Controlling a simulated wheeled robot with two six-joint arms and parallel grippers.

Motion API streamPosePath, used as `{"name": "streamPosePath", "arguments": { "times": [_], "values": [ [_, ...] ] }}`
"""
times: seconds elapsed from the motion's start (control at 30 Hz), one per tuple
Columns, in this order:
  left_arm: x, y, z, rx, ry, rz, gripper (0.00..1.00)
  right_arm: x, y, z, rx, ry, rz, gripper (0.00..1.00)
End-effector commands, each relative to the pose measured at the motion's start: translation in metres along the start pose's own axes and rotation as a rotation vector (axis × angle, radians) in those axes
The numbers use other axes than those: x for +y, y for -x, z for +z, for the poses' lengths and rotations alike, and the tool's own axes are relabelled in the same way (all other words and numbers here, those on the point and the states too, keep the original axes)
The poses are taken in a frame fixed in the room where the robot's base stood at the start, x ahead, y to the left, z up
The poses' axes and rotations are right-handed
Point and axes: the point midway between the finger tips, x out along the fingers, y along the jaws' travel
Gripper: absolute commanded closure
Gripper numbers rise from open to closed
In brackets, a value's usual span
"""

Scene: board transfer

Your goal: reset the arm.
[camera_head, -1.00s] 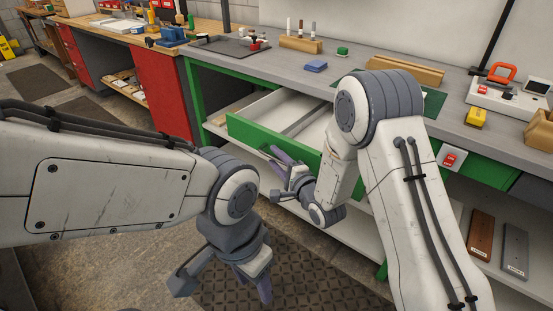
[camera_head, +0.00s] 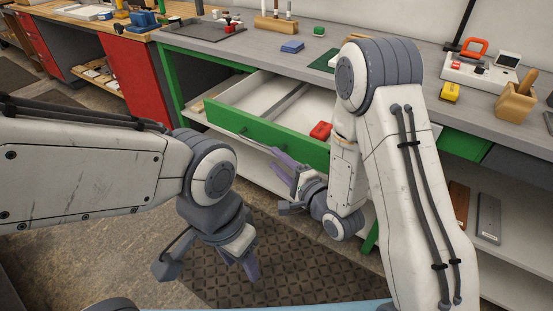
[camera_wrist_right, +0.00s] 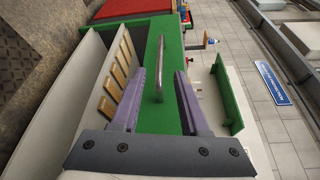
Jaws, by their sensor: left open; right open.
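My left gripper (camera_head: 245,265) hangs at the lower left above the dark floor mat, open and empty, with one finger partly hidden. My right gripper (camera_head: 282,165) is open in front of the green front (camera_head: 250,130) of a pulled-out drawer. In the right wrist view, its two purple fingers (camera_wrist_right: 160,85) stand apart with the grey drawer handle (camera_wrist_right: 160,68) showing between them. Nothing is gripped. I cannot tell how far the fingers are from the handle. My right forearm hides part of the drawer.
The open drawer holds a red object (camera_head: 320,130). The grey workbench top (camera_head: 225,47) carries a blue block (camera_head: 292,47), a wooden holder, a yellow item (camera_head: 450,91) and a device with a red handle. A lower shelf holds brown and grey boards. Patterned mat (camera_head: 300,265) covers the floor.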

Motion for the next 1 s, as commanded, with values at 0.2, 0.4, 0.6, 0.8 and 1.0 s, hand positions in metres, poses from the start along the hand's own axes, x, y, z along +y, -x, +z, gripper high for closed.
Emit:
{"name": "streamPosePath", "arguments": {
  "times": [0.2,0.4,0.6,0.8,1.0],
  "values": [
    [0.000,0.000,0.000,0.000,0.000,0.000,0.50,0.000,0.000,0.000,0.000,0.001,0.000,0.55],
    [0.000,0.000,0.000,0.000,0.000,0.000,0.50,0.002,-0.007,0.008,-0.002,0.127,0.081,0.55],
    [0.000,0.000,0.000,0.000,0.000,0.000,0.50,0.011,-0.006,0.027,-0.031,0.504,0.347,0.55],
    [0.000,0.000,0.000,0.000,0.000,0.000,0.50,0.017,0.025,0.048,-0.146,0.859,0.641,0.55],
    [0.000,0.000,0.000,0.000,0.000,0.000,0.50,0.015,0.087,0.076,-0.382,1.134,0.903,0.55]
  ]
}}
